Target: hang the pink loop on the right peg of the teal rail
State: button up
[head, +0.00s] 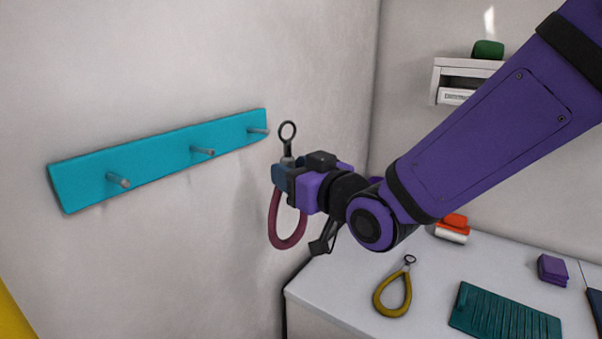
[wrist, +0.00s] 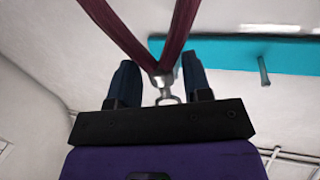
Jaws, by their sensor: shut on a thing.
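The teal rail (head: 160,162) is fixed to the wall at left and carries three grey pegs. The right peg (head: 258,131) is bare. The dark pink loop (head: 286,244) hangs below my gripper (head: 281,176), and its metal ring (head: 288,131) stands upright above the jaws. My gripper is shut on the loop's metal fitting. In the head picture the ring is just right of the right peg, apart from it. The wrist view shows the pink strands (wrist: 178,35), my gripper's fingers (wrist: 157,84), the rail (wrist: 225,54) and one peg (wrist: 264,70); I cannot tell which peg.
The middle peg (head: 203,151) and left peg (head: 118,180) are bare. A white counter (head: 345,300) at lower right holds a yellow loop (head: 379,300), a teal ridged mat (head: 500,314) and a purple block (head: 551,268). A white wall shelf (head: 436,82) is behind my arm.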

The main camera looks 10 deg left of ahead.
jog(key=shift+w+a+f, duration=0.25)
jog(key=shift+w+a, duration=0.1)
jog(key=shift+a, duration=0.5)
jog(key=shift+w+a+f, duration=0.2)
jog(key=shift+w+a, duration=0.15)
jog(key=shift+a, duration=0.5)
jog(key=shift+w+a+f, duration=0.25)
jog(key=shift+w+a, duration=0.1)
jog(key=shift+a, duration=0.5)
jog(key=o, duration=1)
